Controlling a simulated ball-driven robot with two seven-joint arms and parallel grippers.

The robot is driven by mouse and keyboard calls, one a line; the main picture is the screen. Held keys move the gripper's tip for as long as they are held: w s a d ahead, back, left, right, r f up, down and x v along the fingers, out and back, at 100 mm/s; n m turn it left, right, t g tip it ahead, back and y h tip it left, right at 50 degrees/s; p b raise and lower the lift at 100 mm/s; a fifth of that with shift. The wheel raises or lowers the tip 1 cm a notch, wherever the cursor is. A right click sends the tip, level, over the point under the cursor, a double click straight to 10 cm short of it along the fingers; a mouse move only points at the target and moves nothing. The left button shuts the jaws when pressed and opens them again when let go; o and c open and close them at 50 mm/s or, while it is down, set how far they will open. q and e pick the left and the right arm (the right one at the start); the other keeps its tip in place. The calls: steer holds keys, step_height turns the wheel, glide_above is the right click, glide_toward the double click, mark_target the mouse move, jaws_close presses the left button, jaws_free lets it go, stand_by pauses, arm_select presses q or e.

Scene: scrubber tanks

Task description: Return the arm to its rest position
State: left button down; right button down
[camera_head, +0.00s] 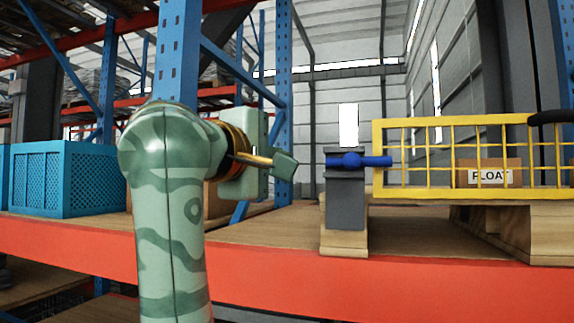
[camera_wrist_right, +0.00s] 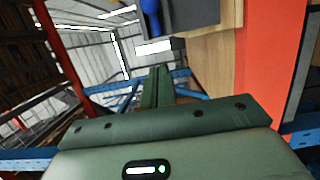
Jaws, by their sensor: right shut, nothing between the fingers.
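My right arm rises from the bottom of the head view, left of centre. Its gripper (camera_head: 285,165) points right and is shut and empty. In the right wrist view its two fingers (camera_wrist_right: 157,86) lie together. A blue valve handle (camera_head: 360,160) sits on top of a grey block (camera_head: 346,215), a short gap to the right of the gripper. The handle lies level and points right. Part of the handle also shows at the top of the right wrist view (camera_wrist_right: 151,15). My left gripper is not in view.
An orange-red beam (camera_head: 400,292) edges the wooden shelf. A yellow mesh frame (camera_head: 455,120) stands right of the handle, with a box labelled FLOAT (camera_head: 488,174) behind it. A blue crate (camera_head: 60,180) and a blue upright (camera_head: 177,55) are on the left.

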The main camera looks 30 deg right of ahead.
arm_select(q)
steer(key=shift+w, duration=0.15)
arm_select(e)
steer(key=shift+s+d+r, duration=0.1)
steer(key=shift+s+d, duration=0.05)
steer(key=shift+s, duration=0.2)
steer(key=shift+w, duration=0.15)
